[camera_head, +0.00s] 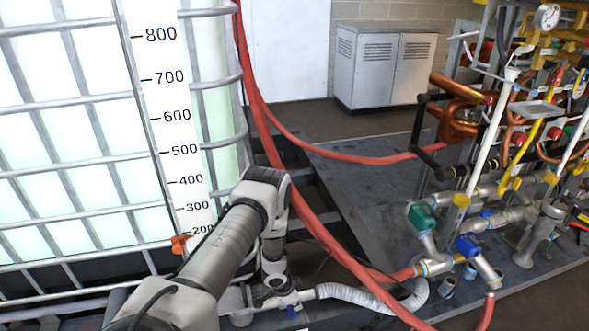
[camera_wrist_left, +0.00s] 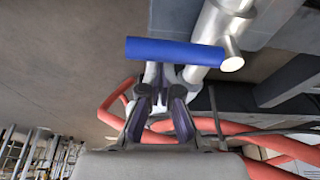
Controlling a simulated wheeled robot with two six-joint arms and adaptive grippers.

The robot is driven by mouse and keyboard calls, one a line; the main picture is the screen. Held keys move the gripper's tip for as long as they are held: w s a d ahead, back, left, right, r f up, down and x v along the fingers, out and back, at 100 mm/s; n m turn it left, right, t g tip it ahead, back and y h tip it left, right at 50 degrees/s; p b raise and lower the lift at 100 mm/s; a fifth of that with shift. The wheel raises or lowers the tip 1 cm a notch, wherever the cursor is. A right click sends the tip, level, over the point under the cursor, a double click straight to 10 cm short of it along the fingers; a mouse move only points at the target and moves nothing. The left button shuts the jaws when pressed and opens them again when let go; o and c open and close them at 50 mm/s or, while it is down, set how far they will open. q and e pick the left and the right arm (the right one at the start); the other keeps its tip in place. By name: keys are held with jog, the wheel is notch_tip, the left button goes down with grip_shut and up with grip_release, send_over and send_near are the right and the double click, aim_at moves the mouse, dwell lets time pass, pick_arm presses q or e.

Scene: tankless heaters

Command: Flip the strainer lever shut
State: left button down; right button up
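The blue lever (camera_wrist_left: 175,50) lies crosswise in the left wrist view, just beyond my left fingertips, beside a silver pipe (camera_wrist_left: 212,22). I cannot tell whether the fingers touch it. My left gripper (camera_wrist_left: 162,82) appears open, with a narrow gap between its fingers and nothing seen between them. In the head view my left gripper (camera_head: 273,272) points down over the metal pipe fitting at the lower middle; its fingers are hard to make out. A small blue part (camera_head: 291,312) shows just below it, probably the same lever. My right gripper is not in view.
Red hoses (camera_head: 330,240) run close to the right of my left arm. A caged white tank (camera_head: 80,120) stands at left. Pipework with a green-handled valve (camera_head: 422,215) and a blue-capped fitting (camera_head: 467,246) stands at right. Grey cabinets (camera_head: 385,65) stand behind.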

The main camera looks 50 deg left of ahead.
aim_at(289, 309)
pick_arm(q)
jog(key=v, duration=0.7)
jog(key=shift+s, duration=0.1)
